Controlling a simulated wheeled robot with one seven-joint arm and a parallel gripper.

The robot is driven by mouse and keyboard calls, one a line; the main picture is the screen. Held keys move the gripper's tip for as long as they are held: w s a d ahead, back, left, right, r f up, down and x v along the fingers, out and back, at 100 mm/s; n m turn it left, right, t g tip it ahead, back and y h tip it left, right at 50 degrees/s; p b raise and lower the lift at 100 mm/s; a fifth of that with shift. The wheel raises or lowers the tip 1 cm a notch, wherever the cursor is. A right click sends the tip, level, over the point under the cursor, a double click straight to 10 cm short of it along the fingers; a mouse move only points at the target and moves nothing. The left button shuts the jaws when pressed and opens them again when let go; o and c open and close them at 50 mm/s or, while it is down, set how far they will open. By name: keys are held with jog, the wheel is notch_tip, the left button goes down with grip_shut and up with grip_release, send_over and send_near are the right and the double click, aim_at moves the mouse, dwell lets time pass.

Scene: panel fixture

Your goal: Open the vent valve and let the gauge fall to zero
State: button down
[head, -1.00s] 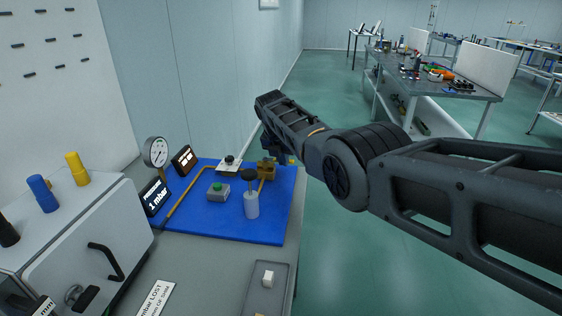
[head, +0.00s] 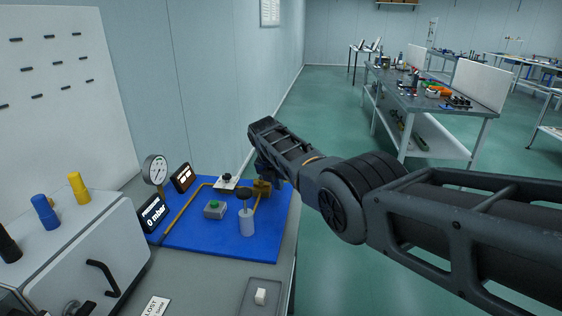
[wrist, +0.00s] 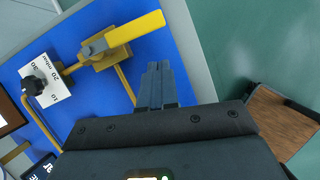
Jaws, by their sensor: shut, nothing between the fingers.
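The vent valve shows in the wrist view as a brass body (wrist: 110,60) with a yellow lever (wrist: 135,33) on top, angled up to the right. In the head view the brass body (head: 262,188) is at the right of the blue board. My gripper (wrist: 158,68) is shut and empty, just below the lever, apart from it in the picture. In the head view my arm mostly hides the gripper. The round gauge (head: 155,170) stands at the board's left; its needle is too small to read surely. The display (head: 153,213) beside it reads 0 mbar.
A white cabinet (head: 75,255) stands at left. Open floor lies to the right.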

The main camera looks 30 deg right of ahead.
jog(key=s+p+v, duration=0.1)
jog(key=v, duration=0.9)
jog(key=shift+s, duration=0.15)
